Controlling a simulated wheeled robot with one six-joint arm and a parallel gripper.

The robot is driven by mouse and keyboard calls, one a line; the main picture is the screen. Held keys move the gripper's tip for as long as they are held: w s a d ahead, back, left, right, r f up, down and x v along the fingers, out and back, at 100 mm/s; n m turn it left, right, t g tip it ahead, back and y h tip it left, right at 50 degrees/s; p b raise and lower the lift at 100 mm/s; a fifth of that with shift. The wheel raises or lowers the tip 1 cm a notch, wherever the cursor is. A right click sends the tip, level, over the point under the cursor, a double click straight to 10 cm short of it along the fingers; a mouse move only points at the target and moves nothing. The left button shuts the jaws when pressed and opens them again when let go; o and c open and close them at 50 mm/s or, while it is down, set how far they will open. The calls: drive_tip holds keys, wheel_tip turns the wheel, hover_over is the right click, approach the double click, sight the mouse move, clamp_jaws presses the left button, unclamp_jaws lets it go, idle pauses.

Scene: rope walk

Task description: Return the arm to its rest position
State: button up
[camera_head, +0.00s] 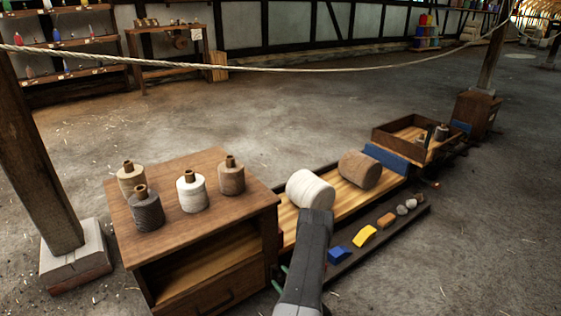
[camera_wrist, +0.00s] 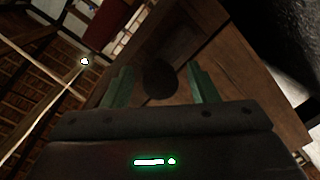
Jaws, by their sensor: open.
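My arm (camera_head: 306,262) rises from the bottom of the head view, in front of the low wooden bench. My gripper (camera_wrist: 161,76) is open in the wrist view, its two green fingers well apart. A dark round shape (camera_wrist: 159,79) shows between the fingers against brown wood; I cannot tell what it is or how near. Nothing is seen held. In the head view small green finger parts of my gripper (camera_head: 279,279) show just right of the wooden cabinet (camera_head: 205,251); the rest is hidden behind the arm.
Several yarn cones, one white (camera_head: 192,192), stand on the cabinet. A wooden tray (camera_head: 383,136) is farther right. A rope (camera_head: 300,69) hangs across. Open floor lies beyond.

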drive_tip(key=shift+w+a, duration=0.35)
drive_tip(key=shift+w, duration=0.1)
drive_tip(key=shift+d, duration=0.1)
drive_tip(key=f+p+v, duration=0.1)
drive_tip(key=p+v, duration=0.4)
drive_tip(key=v, duration=0.9)
drive_tip(key=b+x, duration=0.1)
drive_tip(key=x, duration=0.3)
drive_tip(key=b+x, duration=0.2)
drive_tip(key=x, duration=0.3)
drive_tip(key=b+x, duration=0.2)
drive_tip(key=x, duration=0.3)
drive_tip(key=shift+a+r, duration=0.2)
drive_tip(key=shift+r, duration=0.1)
drive_tip(key=shift+d+r+m, duration=0.15)
drive_tip(key=shift+m, duration=0.55)
drive_tip(key=m, duration=0.5)
drive_tip(key=shift+m+y, duration=0.3)
drive_tip(key=shift+m, duration=0.1)
drive_tip(key=m, duration=0.4)
drive_tip(key=shift+m, duration=2)
drive_tip(key=shift+s, duration=0.1)
